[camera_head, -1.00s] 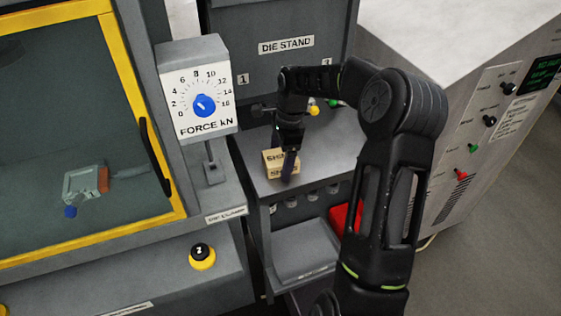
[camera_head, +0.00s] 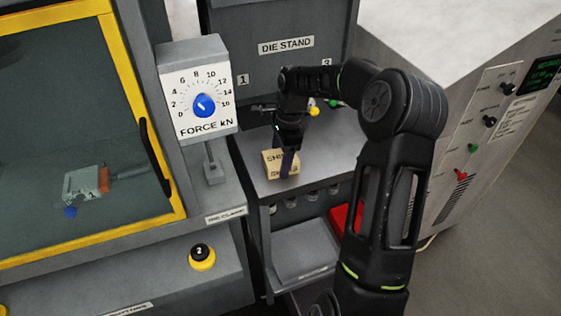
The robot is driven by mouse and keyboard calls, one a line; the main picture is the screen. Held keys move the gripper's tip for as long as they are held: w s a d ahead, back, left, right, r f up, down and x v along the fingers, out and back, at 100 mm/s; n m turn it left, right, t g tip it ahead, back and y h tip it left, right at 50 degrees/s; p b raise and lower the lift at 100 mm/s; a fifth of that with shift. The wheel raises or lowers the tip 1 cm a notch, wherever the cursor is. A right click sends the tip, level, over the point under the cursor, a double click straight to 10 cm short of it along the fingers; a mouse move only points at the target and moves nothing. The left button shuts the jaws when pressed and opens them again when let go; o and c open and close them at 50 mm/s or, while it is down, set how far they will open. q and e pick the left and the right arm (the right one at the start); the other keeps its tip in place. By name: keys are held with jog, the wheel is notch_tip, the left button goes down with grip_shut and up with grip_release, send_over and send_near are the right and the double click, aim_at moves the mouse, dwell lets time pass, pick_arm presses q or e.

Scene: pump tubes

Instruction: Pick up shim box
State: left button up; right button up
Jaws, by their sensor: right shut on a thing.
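The shim box (camera_head: 271,162) is a small tan box with dark lettering on its side. It is at the front left of the grey die stand shelf (camera_head: 323,172) in the head view. My right gripper (camera_head: 287,160) points down at the box, with one dark finger across its near face. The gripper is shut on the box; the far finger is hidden. Whether the box touches the shelf is hard to tell. My left gripper is not in view.
A force dial (camera_head: 205,104) on a post stands left of the box. A press with a yellow-framed window (camera_head: 152,150) is further left. Yellow (camera_head: 314,111) and green knobs are behind the gripper. A red bin (camera_head: 346,218) is below the shelf.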

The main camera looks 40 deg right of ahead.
aim_at(280, 156)
jog(key=shift+r, duration=0.1)
notch_tip(280, 156, up, 10)
jog(key=shift+r+b, duration=0.2)
jog(key=shift+b, duration=0.2)
